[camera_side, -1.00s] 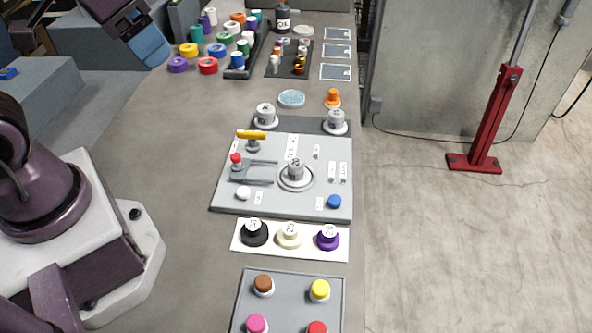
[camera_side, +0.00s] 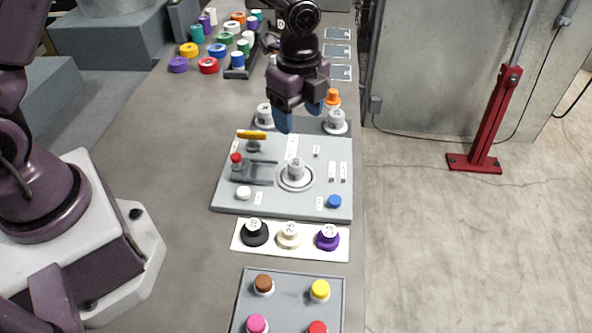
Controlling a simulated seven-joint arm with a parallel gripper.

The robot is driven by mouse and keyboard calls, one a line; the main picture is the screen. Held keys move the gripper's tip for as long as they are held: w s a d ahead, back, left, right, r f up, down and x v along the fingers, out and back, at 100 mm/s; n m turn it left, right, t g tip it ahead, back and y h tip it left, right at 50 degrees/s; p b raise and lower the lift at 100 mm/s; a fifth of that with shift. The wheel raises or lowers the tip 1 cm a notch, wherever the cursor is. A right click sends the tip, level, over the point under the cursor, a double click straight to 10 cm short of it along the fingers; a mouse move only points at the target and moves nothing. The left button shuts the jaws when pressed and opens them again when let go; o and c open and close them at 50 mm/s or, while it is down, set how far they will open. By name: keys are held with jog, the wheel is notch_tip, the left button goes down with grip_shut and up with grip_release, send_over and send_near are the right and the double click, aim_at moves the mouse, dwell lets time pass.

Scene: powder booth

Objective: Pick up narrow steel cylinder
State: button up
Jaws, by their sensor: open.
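Three grey steel cylinders with labelled tops show in the side view. One (camera_side: 265,112) stands on a round base on the dark strip behind the grey panel, left of my gripper. Another (camera_side: 337,118) stands on a similar base on that strip, to the right. A third (camera_side: 295,168) stands on a round disc in the middle of the panel (camera_side: 225,196). I cannot tell which of them is the narrow one. My gripper (camera_side: 300,112) is open, blue fingertips pointing down, above the strip between the two rear cylinders. Nothing shows between its fingers.
An orange knob (camera_side: 333,97) stands behind the right rear cylinder. The panel carries a yellow-handled part (camera_side: 251,135), a red knob (camera_side: 236,159), a white button (camera_side: 243,193) and a blue button (camera_side: 335,202). Coloured rings (camera_side: 208,66) lie at the back left.

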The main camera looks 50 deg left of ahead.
aim_at(296, 162)
jog(key=shift+m, duration=0.5)
notch_tip(296, 162, down, 8)
jog(key=shift+s+r, duration=0.1)
jog(key=f, duration=0.5)
jog(key=shift+s+f, duration=0.1)
jog(key=shift+s, duration=0.15)
jog(key=c, duration=1.1)
